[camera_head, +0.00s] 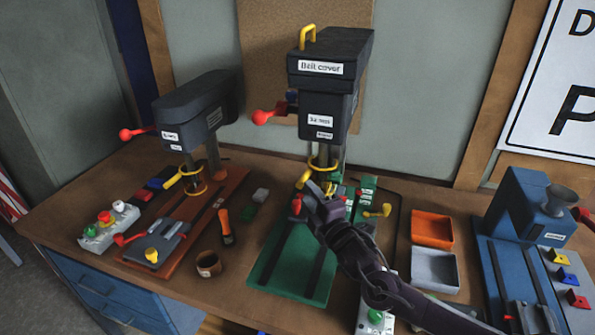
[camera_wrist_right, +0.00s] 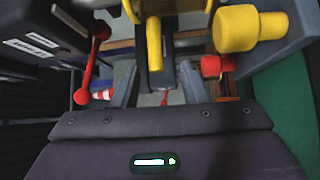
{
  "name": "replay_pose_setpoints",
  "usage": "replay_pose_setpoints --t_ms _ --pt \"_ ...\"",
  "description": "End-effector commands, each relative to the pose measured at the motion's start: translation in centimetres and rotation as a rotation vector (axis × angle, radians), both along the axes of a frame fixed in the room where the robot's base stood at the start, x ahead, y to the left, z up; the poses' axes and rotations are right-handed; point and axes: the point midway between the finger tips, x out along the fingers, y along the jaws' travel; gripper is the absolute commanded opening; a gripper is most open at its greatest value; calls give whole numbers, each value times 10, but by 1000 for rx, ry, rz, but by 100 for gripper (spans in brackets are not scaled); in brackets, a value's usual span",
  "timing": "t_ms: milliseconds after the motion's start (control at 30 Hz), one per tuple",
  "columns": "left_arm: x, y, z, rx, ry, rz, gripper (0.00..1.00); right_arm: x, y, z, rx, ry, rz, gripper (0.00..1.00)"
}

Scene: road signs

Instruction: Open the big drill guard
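The big drill (camera_head: 329,75) stands at the back middle of the bench on a green base (camera_head: 268,272). Its yellow guard (camera_head: 323,163) rings the spindle below the head, with a yellow handle (camera_head: 303,179) sticking out at the front left. My right gripper (camera_head: 319,191) is just in front of and below the guard, close to the handle. In the right wrist view the fingers (camera_wrist_right: 157,86) are apart, and a yellow bar (camera_wrist_right: 154,42), seemingly the handle, shows beyond the gap between them. I cannot tell whether they touch it. My left gripper is not in view.
A smaller drill (camera_head: 196,108) stands to the left on a brown base. Orange (camera_head: 432,229) and grey (camera_head: 435,270) trays and a blue machine (camera_head: 525,205) are to the right. A red lever (camera_wrist_right: 92,65) is close to the gripper in the wrist view. A brown cup (camera_head: 208,264) stands at front left.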

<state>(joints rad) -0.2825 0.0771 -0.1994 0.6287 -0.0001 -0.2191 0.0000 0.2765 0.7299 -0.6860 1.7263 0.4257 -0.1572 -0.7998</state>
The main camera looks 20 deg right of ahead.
Motion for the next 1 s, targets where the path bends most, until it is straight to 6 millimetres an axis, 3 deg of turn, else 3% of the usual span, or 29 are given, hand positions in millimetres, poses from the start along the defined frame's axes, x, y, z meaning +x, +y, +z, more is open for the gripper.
replay_pose_setpoints --t_ms 400,533,767,900,1000 --pt "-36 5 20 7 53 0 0 57 11 8 2 0 0 40" --pt "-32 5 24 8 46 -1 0 68 13 7 2 0 0 40" --pt "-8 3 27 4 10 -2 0 74 15 6 2 0 1 40" --pt "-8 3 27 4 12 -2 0 74 15 6 2 0 1 40" --pt "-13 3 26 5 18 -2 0 74 15 6 2 0 1 29"
